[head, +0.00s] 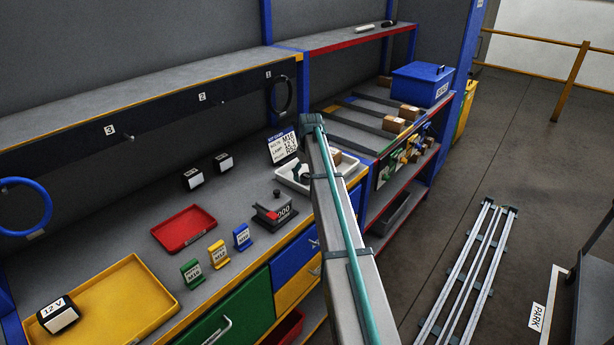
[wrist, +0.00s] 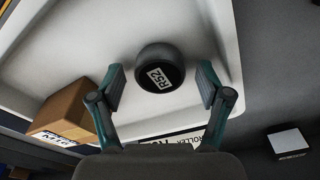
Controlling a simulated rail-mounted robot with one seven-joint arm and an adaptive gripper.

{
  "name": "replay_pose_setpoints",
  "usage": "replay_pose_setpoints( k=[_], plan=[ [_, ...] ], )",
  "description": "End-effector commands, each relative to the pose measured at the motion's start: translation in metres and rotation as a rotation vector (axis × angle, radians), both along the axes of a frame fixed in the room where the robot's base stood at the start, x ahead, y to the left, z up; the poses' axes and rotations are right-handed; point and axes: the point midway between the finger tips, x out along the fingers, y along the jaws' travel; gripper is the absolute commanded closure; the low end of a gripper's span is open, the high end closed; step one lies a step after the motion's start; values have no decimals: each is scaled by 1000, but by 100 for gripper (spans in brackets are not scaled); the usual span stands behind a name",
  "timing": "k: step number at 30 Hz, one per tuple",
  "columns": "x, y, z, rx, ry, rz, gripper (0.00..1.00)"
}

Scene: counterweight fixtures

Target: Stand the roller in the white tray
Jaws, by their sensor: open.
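The roller (wrist: 158,68) is a short dark cylinder with a white R52 label on its end face. In the wrist view it appears to stand in the white tray (wrist: 215,30), label toward the camera. My gripper (wrist: 162,84) is open, with one finger on each side of the roller's near part. Gaps show between fingers and roller, so I see no grip. In the head view the white tray (head: 347,171) is on the bench, partly hidden by my arm, and the roller cannot be made out clearly.
A brown box (wrist: 65,108) lies left of the roller, by the tray's edge. A sign card (head: 284,146) stands behind the tray. A dark fixture (head: 274,212), a red tray (head: 184,228) and a yellow tray (head: 120,305) are on the bench to the left.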

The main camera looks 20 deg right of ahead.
Motion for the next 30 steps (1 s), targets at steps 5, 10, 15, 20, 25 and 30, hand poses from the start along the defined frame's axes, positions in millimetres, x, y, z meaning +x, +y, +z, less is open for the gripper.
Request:
replay_pose_setpoints(
  k=[5, 10, 15, 20, 25, 30],
  plan=[
    [-1, 0, 17, -1, -3, 0, 23],
    [-5, 0, 48, -1, -3, 0, 23],
    [-8, 0, 81, -1, -3, 0, 23],
    [-11, 0, 104, -1, -2, 0, 23],
    [-14, 0, 117, 0, -1, 0, 23],
    [-14, 0, 120, 0, 0, 0, 23]
  ],
)
